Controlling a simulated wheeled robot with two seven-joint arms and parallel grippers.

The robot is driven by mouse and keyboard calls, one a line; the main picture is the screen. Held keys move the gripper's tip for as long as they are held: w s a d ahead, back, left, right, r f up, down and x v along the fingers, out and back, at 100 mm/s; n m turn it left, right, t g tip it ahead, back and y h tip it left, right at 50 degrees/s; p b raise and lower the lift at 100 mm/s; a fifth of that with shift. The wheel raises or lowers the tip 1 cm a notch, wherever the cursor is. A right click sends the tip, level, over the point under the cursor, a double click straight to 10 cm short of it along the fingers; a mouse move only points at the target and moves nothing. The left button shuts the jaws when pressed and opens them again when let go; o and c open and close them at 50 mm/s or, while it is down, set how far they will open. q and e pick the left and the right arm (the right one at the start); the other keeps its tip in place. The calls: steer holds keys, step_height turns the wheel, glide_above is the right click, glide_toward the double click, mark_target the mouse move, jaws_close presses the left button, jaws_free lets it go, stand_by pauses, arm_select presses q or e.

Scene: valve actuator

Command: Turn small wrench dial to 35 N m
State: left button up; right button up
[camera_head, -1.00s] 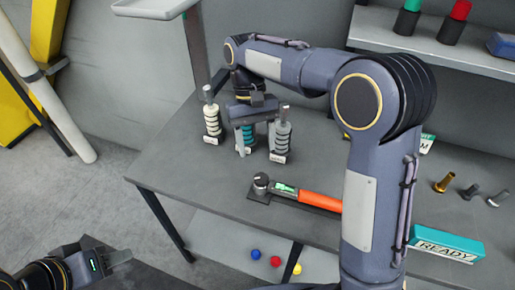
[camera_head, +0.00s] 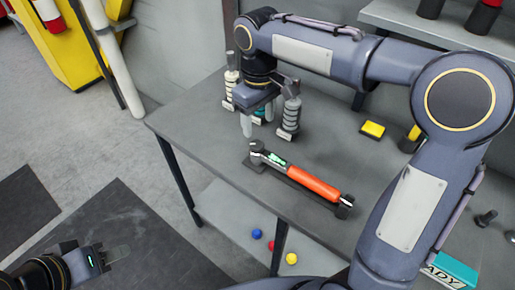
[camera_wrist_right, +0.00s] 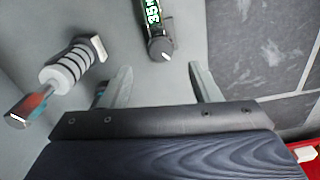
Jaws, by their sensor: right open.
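The wrench with an orange handle (camera_head: 312,184) lies in a dark holder on the grey table. Its green-lit display (camera_head: 272,158) also shows in the right wrist view (camera_wrist_right: 153,12), where it appears to read 35 with the rest cut off. A dark round knob with a white mark (camera_wrist_right: 160,50) sits at the wrench's end. My right gripper (camera_head: 257,119) is open and empty above the table, behind and apart from that end; its fingers (camera_wrist_right: 162,86) show spread in the wrist view. My left gripper (camera_head: 118,254) is low at the left, away from the table; its opening is unclear.
Ringed posts, a pale one (camera_head: 231,88) and a grey one (camera_head: 290,115), stand close around my right gripper. A yellow block (camera_head: 373,129) sits further right on the table. The table left of the wrench is clear.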

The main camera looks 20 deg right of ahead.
mark_target(257, 144)
step_height(257, 144, down, 8)
steer(key=shift+w+a+r, duration=0.15)
stand_by(0.3)
steer(key=c, duration=1)
steer(key=shift+m, duration=0.7)
steer(key=o, duration=1)
